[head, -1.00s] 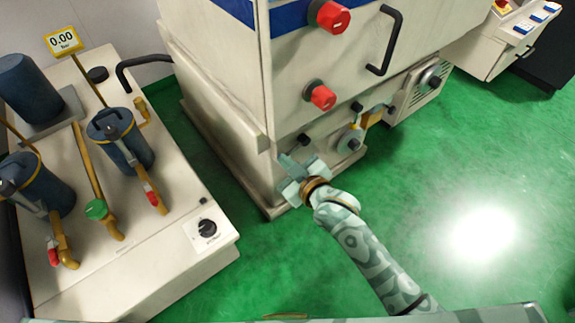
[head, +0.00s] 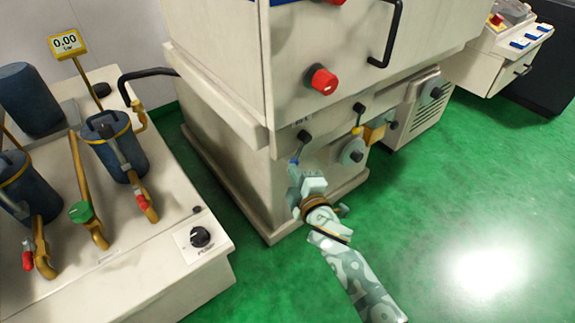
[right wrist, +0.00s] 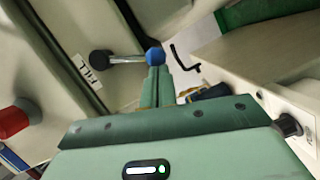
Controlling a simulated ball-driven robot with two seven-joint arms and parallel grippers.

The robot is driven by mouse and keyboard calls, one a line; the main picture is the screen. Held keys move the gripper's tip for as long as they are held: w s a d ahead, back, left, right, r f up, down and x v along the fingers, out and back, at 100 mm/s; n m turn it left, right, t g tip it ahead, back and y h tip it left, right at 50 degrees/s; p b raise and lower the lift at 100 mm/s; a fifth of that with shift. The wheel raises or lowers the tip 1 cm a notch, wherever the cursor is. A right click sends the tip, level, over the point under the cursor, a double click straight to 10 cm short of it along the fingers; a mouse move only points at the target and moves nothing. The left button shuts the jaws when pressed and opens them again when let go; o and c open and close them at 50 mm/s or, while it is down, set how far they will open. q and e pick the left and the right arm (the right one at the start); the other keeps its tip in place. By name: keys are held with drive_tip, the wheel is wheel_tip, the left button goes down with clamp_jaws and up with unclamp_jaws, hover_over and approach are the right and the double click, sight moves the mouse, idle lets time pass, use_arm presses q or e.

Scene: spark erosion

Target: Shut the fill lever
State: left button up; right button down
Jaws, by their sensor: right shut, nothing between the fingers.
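The fill lever (right wrist: 125,59) shows in the right wrist view as a short grey rod with a black pivot and a blue ball knob (right wrist: 155,56), beside a label reading FILL. In the head view the lever's black pivot (head: 304,137) is on the front of the cream machine, with the blue knob (head: 294,161) below and left of it. My right gripper (head: 294,170) is shut and empty, its fingertips right at the blue knob. In the right wrist view the shut fingers (right wrist: 157,82) point at the knob; I cannot tell whether they touch it. My left gripper is not in view.
Red knobs (head: 322,81) and a black handle (head: 385,35) are on the machine (head: 215,75) above. A grey round dial (head: 351,152) and a yellow-tipped lever (head: 358,118) are to the right. A bench with blue canisters (head: 120,150) stands left. Green floor is clear at right.

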use_arm(q)
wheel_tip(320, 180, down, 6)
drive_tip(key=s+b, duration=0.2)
drive_tip(key=b, duration=0.3)
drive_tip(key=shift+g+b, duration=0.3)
drive_tip(key=shift+b, duration=0.05)
use_arm(e)
drive_tip(key=d+n, duration=0.1)
drive_tip(key=w+f+n+t, duration=0.1)
drive_tip(key=n, duration=0.1)
drive_tip(key=w+d+f+n, duration=0.1)
drive_tip(key=n, duration=0.1)
drive_tip(key=shift+d+t, duration=0.3)
drive_tip(key=shift+t, duration=0.1)
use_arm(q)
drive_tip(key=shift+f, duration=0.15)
